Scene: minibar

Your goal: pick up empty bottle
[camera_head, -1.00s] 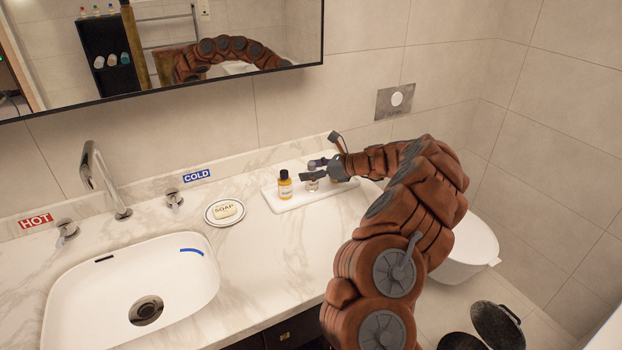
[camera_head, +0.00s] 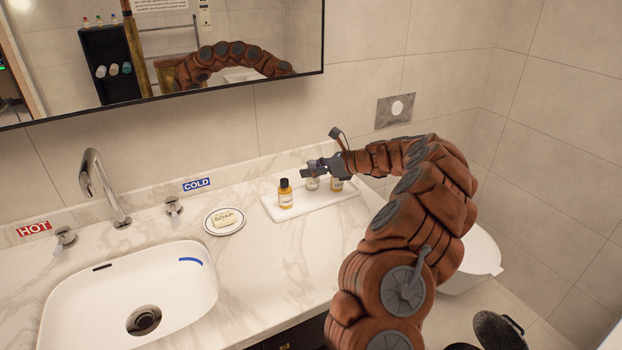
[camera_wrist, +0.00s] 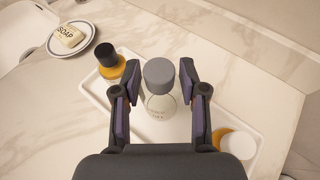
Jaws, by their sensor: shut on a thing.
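The empty bottle is clear with a grey cap. It stands upright between my fingers in the wrist view (camera_wrist: 160,103), in the middle of a white tray (camera_wrist: 98,98). In the head view the bottle (camera_head: 312,184) shows just below my gripper (camera_head: 318,168), partly hidden by it. My gripper (camera_wrist: 160,82) is shut on the bottle near its neck. I cannot tell whether its base is off the tray.
An amber bottle with a black cap (camera_head: 285,194) stands left of it on the tray. Another amber bottle (camera_head: 337,185) stands close on the right. A soap dish (camera_head: 224,230) and sink (camera_head: 60,300) lie further left. The wall is behind the counter.

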